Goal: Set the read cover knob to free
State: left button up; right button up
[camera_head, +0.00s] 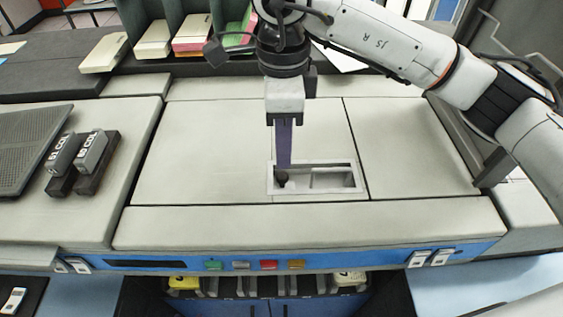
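The read cover knob (281,180) is a small dark knob at the left end of a recessed rectangular window (335,179) in the pale machine cover (210,150). My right gripper (283,165) points straight down from above, with its dark purple finger reaching to the knob. From this angle the fingers line up as one, so their gap is hidden. Whether they touch the knob is unclear. My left gripper is not in view.
Card stackers with white, pink and green cards (194,36) stand at the back. Two dark block-shaped weights (82,160) sit on the left deck. A blue panel with coloured buttons (268,265) runs along the front. The cover around the window is clear.

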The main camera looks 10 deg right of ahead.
aim_at(282, 175)
notch_tip(282, 175, down, 7)
jog(key=shift+p, duration=0.35)
jog(key=shift+a, duration=0.1)
grip_shut()
